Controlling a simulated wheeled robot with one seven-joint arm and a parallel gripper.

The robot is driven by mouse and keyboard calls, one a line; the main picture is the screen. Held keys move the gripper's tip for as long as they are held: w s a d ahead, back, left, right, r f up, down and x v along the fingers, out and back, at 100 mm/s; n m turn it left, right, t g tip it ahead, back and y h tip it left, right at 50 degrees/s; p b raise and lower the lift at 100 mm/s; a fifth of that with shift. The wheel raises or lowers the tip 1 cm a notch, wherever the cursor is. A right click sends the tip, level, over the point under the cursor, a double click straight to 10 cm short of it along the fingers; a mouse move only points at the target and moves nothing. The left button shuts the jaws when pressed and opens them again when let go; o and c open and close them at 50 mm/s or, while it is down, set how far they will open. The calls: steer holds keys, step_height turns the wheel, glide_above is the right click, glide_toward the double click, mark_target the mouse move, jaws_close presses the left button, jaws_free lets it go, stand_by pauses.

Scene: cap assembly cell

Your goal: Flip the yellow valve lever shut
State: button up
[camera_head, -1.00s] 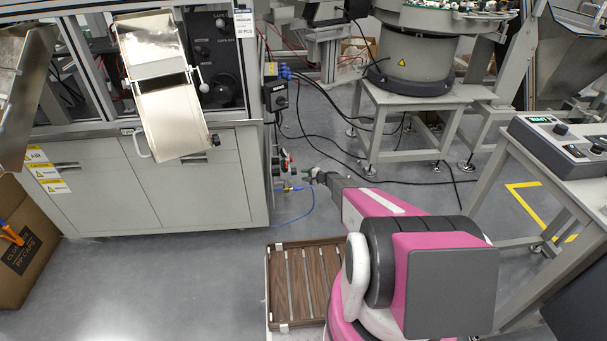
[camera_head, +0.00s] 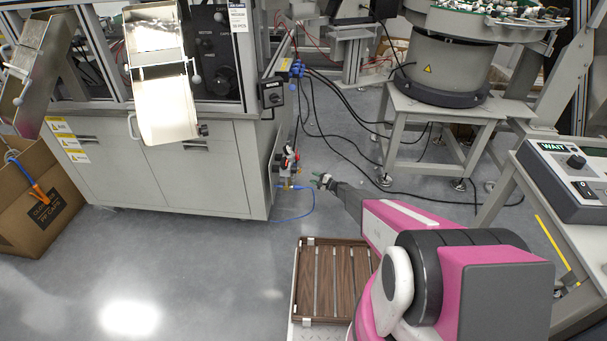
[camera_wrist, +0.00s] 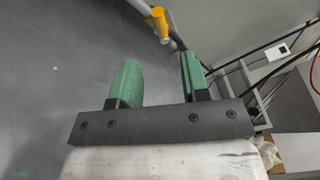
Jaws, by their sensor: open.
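The yellow valve lever (camera_wrist: 158,22) shows at the top of the wrist view, beside a grey pipe or rod. It lies beyond my gripper (camera_wrist: 157,62), whose two green fingers are spread with nothing between them. The lever and the fingers look apart. In the head view my gripper (camera_head: 325,181) is to the right of the valve assembly (camera_head: 290,166) on the cabinet's right side, with a gap between them. The yellow lever is only a tiny spot low on that assembly there, so its exact angle cannot be told.
The grey cabinet (camera_head: 200,180) stands left of the valve. A blue hose (camera_head: 296,217) and black cables (camera_head: 345,150) lie on the floor nearby. A brown slatted tray (camera_head: 331,320) sits below my arm. A bowl feeder stand (camera_head: 455,108) and a control desk (camera_head: 550,160) are at right.

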steer(key=x, duration=0.9)
jaws_close()
